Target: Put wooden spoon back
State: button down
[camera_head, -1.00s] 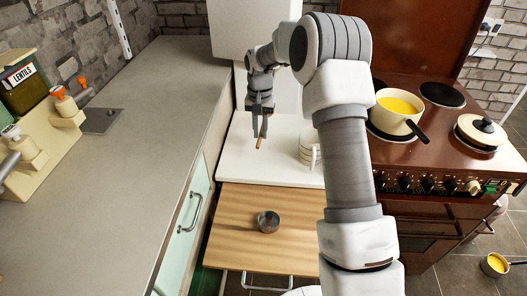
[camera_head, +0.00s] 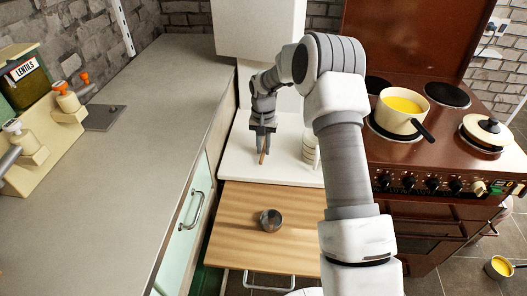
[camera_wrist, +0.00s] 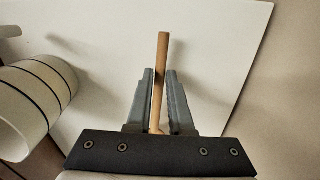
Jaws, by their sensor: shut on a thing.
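My gripper (camera_head: 263,150) is shut on the wooden spoon (camera_head: 263,157), a thin brown stick in the head view, held over the white surface (camera_head: 235,160) between the counter and the stove. In the wrist view the spoon's handle (camera_wrist: 160,75) stands between the two grey fingers (camera_wrist: 160,95) and reaches up past their tips. The spoon's bowl end does not show clearly. A white striped crock (camera_head: 310,148) stands just right of my gripper, partly hidden by my arm; it also shows at the left of the wrist view (camera_wrist: 35,100).
A wooden pull-out board (camera_head: 245,245) with a small metal bowl (camera_head: 270,220) is in front. A brown stove (camera_head: 440,155) with a pan of yellow liquid (camera_head: 402,108) is at right. The grey counter (camera_head: 120,190) at left is mostly clear.

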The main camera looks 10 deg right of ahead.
jog(key=shift+f, duration=0.75)
jog(key=shift+f, duration=0.1)
jog(key=c, duration=0.8)
grip_release()
notch_tip(320, 180, up, 17)
jog(key=p, duration=0.2)
jog(key=s+r+n+t, duration=0.1)
jog(key=s+r+t, duration=0.1)
jog(key=s+r, duration=0.7)
jog(key=s+r+n+t, duration=0.1)
jog(key=s+r, duration=0.3)
jog(key=s, duration=0.4)
jog(key=s+r+n+t, duration=0.1)
jog(key=s+r, duration=0.4)
jog(key=s, duration=0.3)
jog(key=shift+n+t, duration=0.7)
jog(key=shift+t, duration=0.1)
jog(key=s+f, duration=0.1)
jog(key=s, duration=0.2)
jog(key=s+f, duration=0.1)
jog(key=s, duration=0.3)
jog(key=s+f, duration=0.1)
jog(key=s, duration=0.2)
jog(key=shift+s+f, duration=0.25)
jog(key=shift+s, duration=0.1)
